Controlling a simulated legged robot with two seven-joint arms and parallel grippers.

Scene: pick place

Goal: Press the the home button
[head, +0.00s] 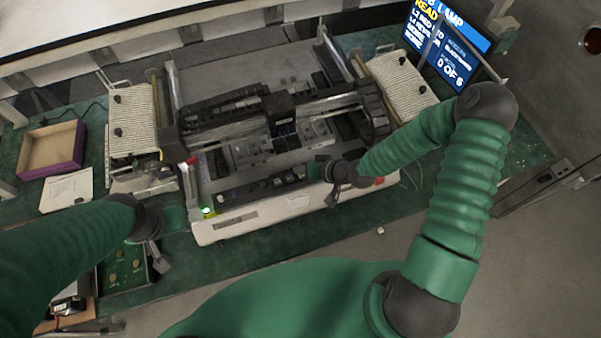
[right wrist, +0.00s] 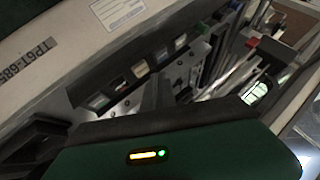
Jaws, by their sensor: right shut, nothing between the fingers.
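A white and grey machine (head: 290,207) stands on the green bench, with a dark button strip (head: 262,189) along its front. In the right wrist view, several square buttons (right wrist: 140,69) sit in a row on this strip; one shows a reddish face, and I cannot read which is the home button. My right gripper (head: 331,197) is shut and empty at the machine's front edge, near the right end of the strip. I cannot tell whether it touches. My left gripper (head: 160,262) is low at the left, over a green board, clear of the machine; its jaws are unclear.
Ribbed white trays flank the machine, at left (head: 133,120) and right (head: 400,85). A monitor (head: 447,48) stands at the back right. A green light (head: 207,210) glows at the machine's front left corner.

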